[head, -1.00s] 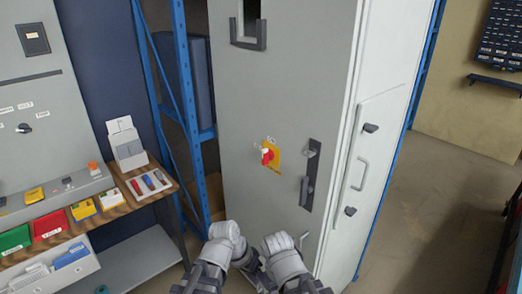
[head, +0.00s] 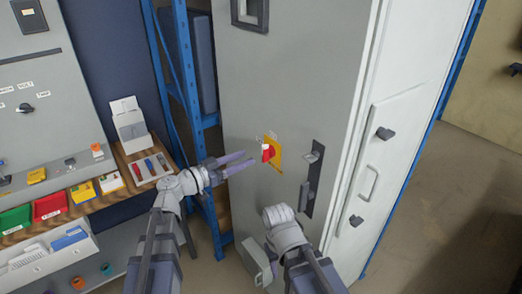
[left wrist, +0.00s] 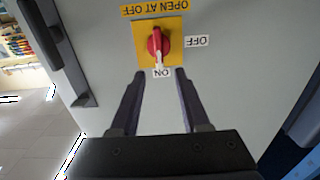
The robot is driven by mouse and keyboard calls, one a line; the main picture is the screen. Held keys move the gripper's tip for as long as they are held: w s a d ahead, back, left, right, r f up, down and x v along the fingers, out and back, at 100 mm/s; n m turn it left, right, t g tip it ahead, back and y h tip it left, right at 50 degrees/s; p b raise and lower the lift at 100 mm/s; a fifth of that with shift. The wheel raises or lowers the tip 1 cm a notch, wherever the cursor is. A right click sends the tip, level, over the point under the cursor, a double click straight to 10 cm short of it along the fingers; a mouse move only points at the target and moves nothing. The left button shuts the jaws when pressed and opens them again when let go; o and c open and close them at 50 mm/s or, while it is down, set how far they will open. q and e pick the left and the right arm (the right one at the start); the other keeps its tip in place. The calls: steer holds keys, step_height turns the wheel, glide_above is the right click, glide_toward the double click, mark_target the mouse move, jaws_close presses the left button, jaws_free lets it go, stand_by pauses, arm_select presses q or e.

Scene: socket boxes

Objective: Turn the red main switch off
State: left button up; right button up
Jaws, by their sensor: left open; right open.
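The red main switch (head: 267,153) sits on a yellow plate on the front of a tall grey cabinet (head: 240,80). In the left wrist view the red switch (left wrist: 157,42) has a white-marked pointer aimed at the ON label (left wrist: 161,72); the OFF label (left wrist: 196,41) is to the side. My left gripper (head: 240,164) is open and empty, its fingers pointing at the switch from the left, apart from it. It also shows in the left wrist view (left wrist: 160,78), with the switch ahead between its fingers. My right gripper (head: 262,262) is low in front of the cabinet; its fingers are mostly hidden.
A black door handle (head: 311,180) stands right of the switch. A wooden shelf (head: 110,190) with coloured bins and a tool tray is at left. A blue rack post (head: 190,100) stands between shelf and cabinet. Free floor lies at right.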

arm_select(q)
steer(key=x, duration=0.7)
steer(key=shift+d, duration=0.1)
steer(key=shift+c, duration=0.3)
jaws_close()
